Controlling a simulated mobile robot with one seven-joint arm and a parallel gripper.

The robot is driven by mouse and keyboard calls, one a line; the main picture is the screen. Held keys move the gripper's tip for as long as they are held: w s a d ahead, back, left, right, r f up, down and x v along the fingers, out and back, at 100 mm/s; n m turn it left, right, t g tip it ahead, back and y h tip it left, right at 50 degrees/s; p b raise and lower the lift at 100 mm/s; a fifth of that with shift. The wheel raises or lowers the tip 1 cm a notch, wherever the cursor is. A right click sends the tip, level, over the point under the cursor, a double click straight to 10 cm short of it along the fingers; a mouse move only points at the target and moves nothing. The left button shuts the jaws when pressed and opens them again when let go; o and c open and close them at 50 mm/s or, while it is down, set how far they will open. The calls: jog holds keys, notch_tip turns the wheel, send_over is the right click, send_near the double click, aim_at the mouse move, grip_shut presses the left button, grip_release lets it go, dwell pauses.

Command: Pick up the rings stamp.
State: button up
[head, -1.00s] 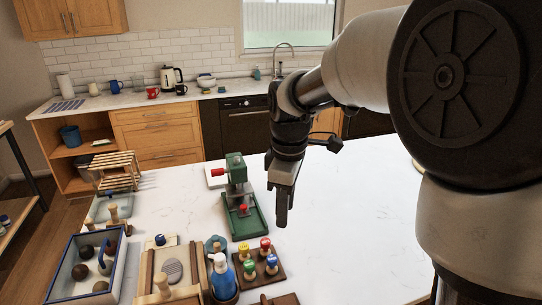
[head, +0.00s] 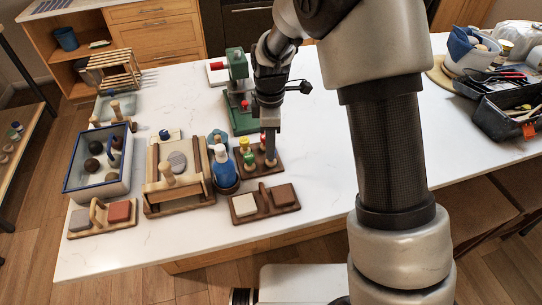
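A dark wooden stamp stand (head: 262,170) stands on the white table, holding small stamps with coloured knobs. A yellow-knobbed stamp (head: 244,144) and a green-knobbed stamp (head: 249,156) show on its left side. A bit of a red knob (head: 262,139) shows beside my fingers; the blue one is hidden. I cannot tell which stamp bears rings. My gripper (head: 271,160) points down over the right part of the stand. Its fingers overlap in this view, so their opening and any contact are unclear.
A green press (head: 238,95) stands behind the stand. A blue bottle (head: 222,165) is close on the left, and a wooden tray with two blocks (head: 240,219) is in front. A blue-rimmed bin (head: 120,185) lies farther left. The table right of the stand is clear.

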jog(key=shift+w+f+p, duration=0.15)
jog(key=shift+f+p, duration=0.25)
jog(key=shift+f, duration=2.3)
jog(key=c, duration=0.8)
